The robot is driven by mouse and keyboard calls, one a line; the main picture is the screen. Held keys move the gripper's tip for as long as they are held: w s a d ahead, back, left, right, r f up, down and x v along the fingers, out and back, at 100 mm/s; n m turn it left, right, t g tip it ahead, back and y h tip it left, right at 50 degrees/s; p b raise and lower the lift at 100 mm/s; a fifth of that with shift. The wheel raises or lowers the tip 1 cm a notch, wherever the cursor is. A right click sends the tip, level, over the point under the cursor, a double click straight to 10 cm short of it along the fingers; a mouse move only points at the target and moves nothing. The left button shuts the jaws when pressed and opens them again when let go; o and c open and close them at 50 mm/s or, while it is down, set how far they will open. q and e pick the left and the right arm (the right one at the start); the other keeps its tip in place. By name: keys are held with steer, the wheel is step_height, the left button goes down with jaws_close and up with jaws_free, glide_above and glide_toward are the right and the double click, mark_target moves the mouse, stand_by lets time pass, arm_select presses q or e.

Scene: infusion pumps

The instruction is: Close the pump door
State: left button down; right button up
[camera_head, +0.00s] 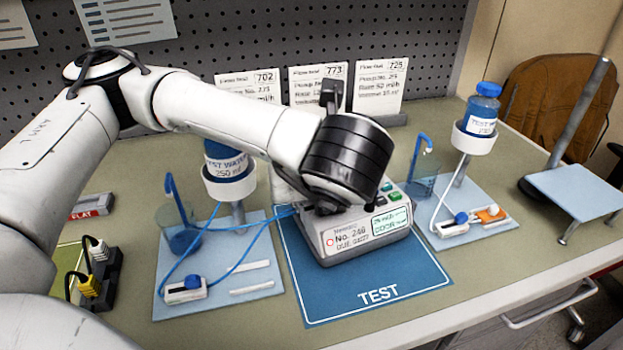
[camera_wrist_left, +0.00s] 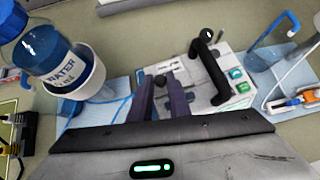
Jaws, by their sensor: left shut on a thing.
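The infusion pump (camera_head: 365,238) stands on the blue TEST mat (camera_head: 318,293), with a lit screen (camera_head: 389,221) and coloured buttons at its right. My left arm covers its upper part in the head view, hiding the door there. In the left wrist view the pump's white body (camera_wrist_left: 238,98) shows behind my left gripper (camera_wrist_left: 163,88), with an upright black handle (camera_wrist_left: 213,68) just right of the fingers. My left gripper is at the pump, its dark fingers closed on a part that I take to be the door; the gripped spot is hard to make out. My right gripper is out of view.
Blue tubing (camera_head: 243,262) loops left of the pump over a light-blue pad (camera_head: 220,305). A TEST WATER bottle (camera_head: 226,160) stands there, with another blue bottle (camera_head: 482,108) at right. A black block with plugs (camera_head: 97,277) sits at left. The mat's front is clear.

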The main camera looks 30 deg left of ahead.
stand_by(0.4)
arm_select(q)
steer(key=c, duration=1.7)
jaws_free()
steer(key=shift+o, duration=0.2)
steer(key=shift+s+d+r, duration=0.15)
steer(key=shift+d+r, duration=0.1)
steer(key=shift+r, duration=0.05)
steer(key=v, duration=0.9)
steer(key=shift+s, duration=0.2)
steer(key=shift+d, duration=0.1)
